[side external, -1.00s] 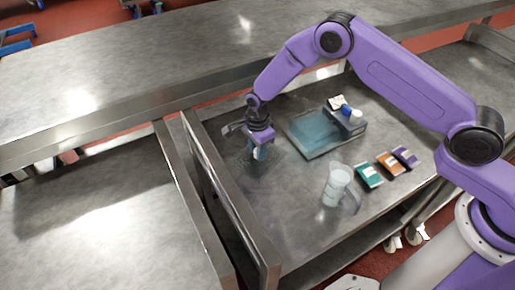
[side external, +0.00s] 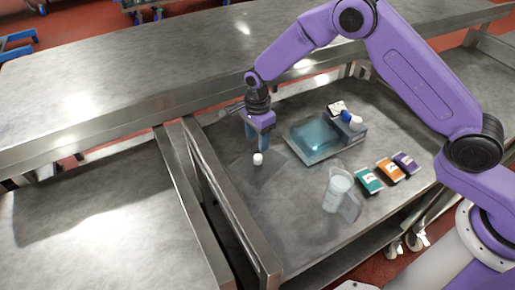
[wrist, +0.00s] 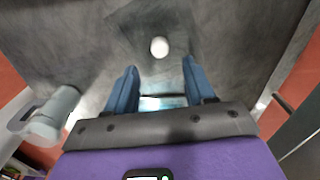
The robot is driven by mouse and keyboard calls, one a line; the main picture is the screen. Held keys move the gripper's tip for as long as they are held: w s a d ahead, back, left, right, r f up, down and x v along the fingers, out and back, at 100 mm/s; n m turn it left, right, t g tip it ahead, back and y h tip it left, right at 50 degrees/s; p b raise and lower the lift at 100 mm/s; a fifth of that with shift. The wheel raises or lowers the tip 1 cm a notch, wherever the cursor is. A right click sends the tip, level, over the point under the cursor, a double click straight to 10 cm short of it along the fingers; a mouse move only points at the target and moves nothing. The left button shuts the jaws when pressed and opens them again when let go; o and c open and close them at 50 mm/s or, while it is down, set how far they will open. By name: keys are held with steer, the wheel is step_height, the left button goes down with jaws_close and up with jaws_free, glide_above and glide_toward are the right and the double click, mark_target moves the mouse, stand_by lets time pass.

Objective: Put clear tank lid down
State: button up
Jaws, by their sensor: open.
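The clear tank lid (side external: 250,172) lies flat on the steel table, a faint see-through sheet with a white knob (side external: 258,159). In the wrist view the knob (wrist: 159,47) sits ahead of my fingertips, with the lid's faint outline (wrist: 135,22) around it. My gripper (side external: 258,147) is above the knob, fingers pointing down. In the wrist view my gripper (wrist: 160,75) is open, with its two blue fingers apart and nothing between them. The blue-tinted clear tank (side external: 315,137) stands to the right of the lid.
A clear pitcher (side external: 337,190) stands at the front. Teal (side external: 368,181), orange (side external: 390,170) and purple (side external: 405,162) packets lie to its right. A raised steel rail (side external: 225,195) borders the table's left side.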

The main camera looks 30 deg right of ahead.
steer(key=shift+r, duration=2.1)
steer(key=shift+r, duration=0.1)
steer(key=s+d+r+n, duration=0.4)
steer(key=s+r+n, duration=0.7)
steer(key=s+n, duration=0.35)
steer(key=s+d+r+n, duration=0.2)
steer(key=s+d+n, duration=0.5)
steer(key=s, duration=0.4)
steer(key=s+d+r+n, duration=0.2)
steer(key=s+d+n, duration=0.5)
steer(key=s, duration=0.3)
steer(key=shift+s+d+n, duration=0.35)
steer(key=shift+d, duration=0.1)
